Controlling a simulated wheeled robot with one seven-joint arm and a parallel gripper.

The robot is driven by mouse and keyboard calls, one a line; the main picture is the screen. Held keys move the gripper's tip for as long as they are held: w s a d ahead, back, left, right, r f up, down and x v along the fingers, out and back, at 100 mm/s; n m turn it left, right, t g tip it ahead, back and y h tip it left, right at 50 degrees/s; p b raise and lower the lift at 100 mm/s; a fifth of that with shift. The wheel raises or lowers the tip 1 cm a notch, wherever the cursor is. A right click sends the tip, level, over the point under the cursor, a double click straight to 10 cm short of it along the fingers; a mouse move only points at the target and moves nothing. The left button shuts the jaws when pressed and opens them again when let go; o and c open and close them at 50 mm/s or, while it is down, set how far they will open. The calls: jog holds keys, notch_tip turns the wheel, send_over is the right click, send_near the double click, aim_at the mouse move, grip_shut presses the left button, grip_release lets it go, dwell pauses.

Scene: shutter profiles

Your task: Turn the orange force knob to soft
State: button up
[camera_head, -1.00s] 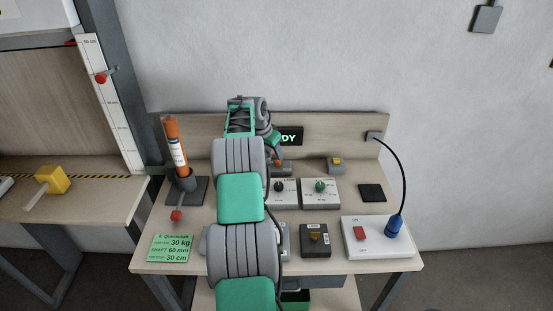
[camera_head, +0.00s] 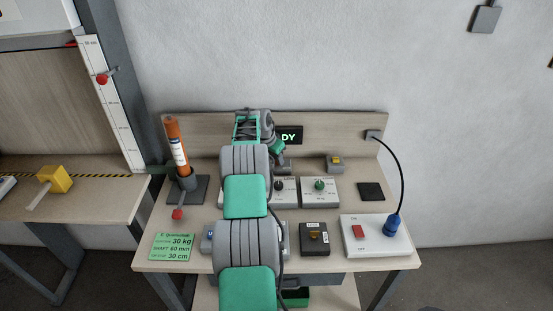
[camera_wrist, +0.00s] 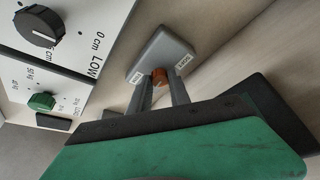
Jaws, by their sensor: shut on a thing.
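The orange force knob (camera_wrist: 160,78) sits on a small grey box (camera_wrist: 165,50) with a white label on either side; the label words are too small to read surely. In the wrist view my gripper (camera_wrist: 159,87) has its two fingers around the knob, one on each side, and is shut on it. The knob's lower part and its pointer are hidden by the fingers. In the head view my gripper (camera_head: 278,152) is at the back of the bench, and part of the grey box (camera_head: 285,165) shows beside it; the knob itself is hidden there.
A panel with a black knob (camera_wrist: 40,27) and one with a green knob (camera_wrist: 41,101) stand close by. A grey box with a yellow top (camera_head: 335,162) is to the right. An orange tube (camera_head: 175,143) stands at left. A black display (camera_head: 289,135) is on the backboard.

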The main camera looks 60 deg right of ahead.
grip_shut()
